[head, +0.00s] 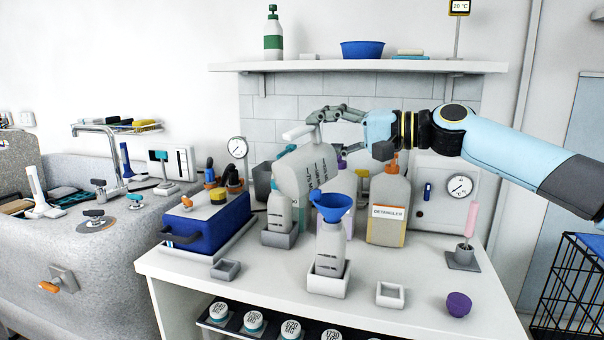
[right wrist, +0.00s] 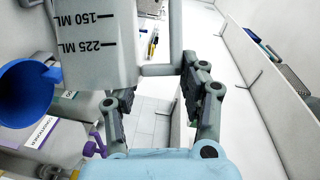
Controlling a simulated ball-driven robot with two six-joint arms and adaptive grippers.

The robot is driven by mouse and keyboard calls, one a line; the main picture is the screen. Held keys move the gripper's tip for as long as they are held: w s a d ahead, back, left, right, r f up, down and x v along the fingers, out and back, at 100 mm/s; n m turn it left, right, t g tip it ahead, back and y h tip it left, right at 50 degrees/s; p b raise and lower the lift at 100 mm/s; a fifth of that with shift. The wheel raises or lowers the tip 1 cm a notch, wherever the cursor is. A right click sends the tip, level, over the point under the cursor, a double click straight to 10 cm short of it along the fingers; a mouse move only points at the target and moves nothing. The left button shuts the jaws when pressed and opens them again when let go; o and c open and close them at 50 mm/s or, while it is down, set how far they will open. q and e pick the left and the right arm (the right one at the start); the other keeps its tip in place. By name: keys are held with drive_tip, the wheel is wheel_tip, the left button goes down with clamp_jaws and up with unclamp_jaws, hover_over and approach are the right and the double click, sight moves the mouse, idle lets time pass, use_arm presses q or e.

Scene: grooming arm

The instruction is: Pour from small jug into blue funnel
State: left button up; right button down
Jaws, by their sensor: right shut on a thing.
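The small jug (head: 303,172) is grey with dark measuring marks. It is tilted in the air just above and left of the blue funnel (head: 333,206). My right gripper (head: 318,117) is shut on the jug's handle, seen close up in the right wrist view (right wrist: 165,70). The jug's marks, 150 ML and 225 ML, show there on its body (right wrist: 95,40). The funnel stands in the neck of a grey bottle (head: 329,250), which is upright in a white square holder (head: 328,283). The funnel's mouth also shows in the right wrist view (right wrist: 25,92). No stream of liquid is visible. My left gripper is out of view.
A detangler bottle (head: 388,222) stands right of the funnel. Another grey bottle (head: 279,212) in a holder stands to the left, near a blue box (head: 205,222). A purple cup (head: 458,303) is at the front right. A shelf (head: 350,66) runs above my gripper.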

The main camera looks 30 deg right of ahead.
idle(0.5)
drive_tip(key=shift+d+f+b, duration=0.1)
drive_tip(key=shift+d+b, duration=0.1)
drive_tip(key=shift+b, duration=0.25)
drive_tip(key=shift+w+d+m+b, duration=0.1)
drive_tip(key=shift+d+m+b, duration=0.2)
drive_tip(key=shift+m, duration=0.1)
drive_tip(key=shift+a+r, duration=0.1)
drive_tip(key=shift+r, duration=0.1)
drive_tip(key=shift+a+r+p, duration=0.1)
drive_tip(key=shift+r+p, duration=0.05)
drive_tip(key=shift+p, duration=0.25)
drive_tip(key=a+n+p, duration=0.2)
drive_tip(key=p, duration=0.1)
drive_tip(key=shift+s+r+h, duration=0.2)
drive_tip(key=shift+r+h, duration=0.1)
drive_tip(key=shift+r, duration=0.1)
drive_tip(key=shift+f+g+p, duration=0.1)
drive_tip(key=shift+g+p, duration=0.2)
drive_tip(key=shift+p, duration=0.05)
drive_tip(key=shift+f, duration=0.2)
